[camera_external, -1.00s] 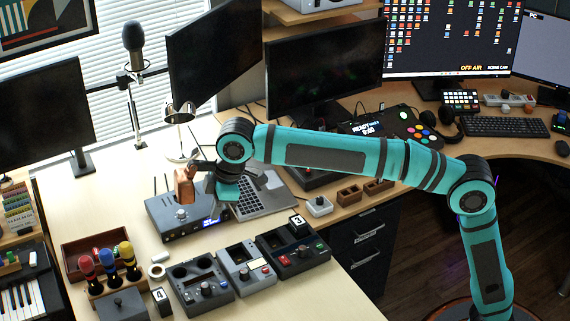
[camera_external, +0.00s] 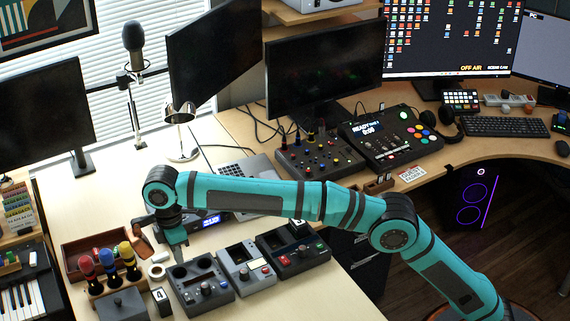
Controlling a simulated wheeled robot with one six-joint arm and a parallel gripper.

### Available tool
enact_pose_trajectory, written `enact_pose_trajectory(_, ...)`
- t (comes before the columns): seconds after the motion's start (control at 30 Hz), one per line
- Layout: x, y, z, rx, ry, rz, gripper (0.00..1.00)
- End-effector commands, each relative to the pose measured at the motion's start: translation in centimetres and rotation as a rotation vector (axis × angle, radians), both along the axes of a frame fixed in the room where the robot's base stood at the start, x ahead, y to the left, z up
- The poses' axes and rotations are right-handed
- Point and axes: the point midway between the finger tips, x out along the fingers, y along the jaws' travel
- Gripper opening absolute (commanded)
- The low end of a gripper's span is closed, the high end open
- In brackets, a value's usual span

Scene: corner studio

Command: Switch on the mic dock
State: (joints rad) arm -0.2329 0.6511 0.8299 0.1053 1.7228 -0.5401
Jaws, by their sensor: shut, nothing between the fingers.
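A grey unit with two round wells (camera_external: 200,285), which looks like the mic dock, stands on the pale desk at the front. Knobs and small controls sit on its front half; I cannot make out whether any light on it is lit. My gripper (camera_external: 179,246) is shut and empty, pointing down close to the unit's back edge. I cannot tell whether it touches the unit. Handheld microphones with red, blue and yellow parts (camera_external: 108,265) stand in a wooden holder to the left.
A lighter grey unit (camera_external: 246,266) and a dark unit with red and green buttons (camera_external: 294,252) stand close on the right. A brown object (camera_external: 140,244) leans by the red-brown tray (camera_external: 82,252). A white tape roll (camera_external: 156,271) and a "4" block (camera_external: 161,300) are close left.

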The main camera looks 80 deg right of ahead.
Motion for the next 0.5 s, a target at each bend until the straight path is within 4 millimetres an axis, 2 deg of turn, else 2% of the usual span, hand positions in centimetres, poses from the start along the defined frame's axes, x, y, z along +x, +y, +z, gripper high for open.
enact_pose_trajectory(0.33, 0.01, 0.02, -0.10, 0.000, 0.001, 0.000, 0.00)
enact_pose_trajectory(0.5, -0.11, 0.08, -1.04, -0.001, 0.003, 0.000, 0.00)
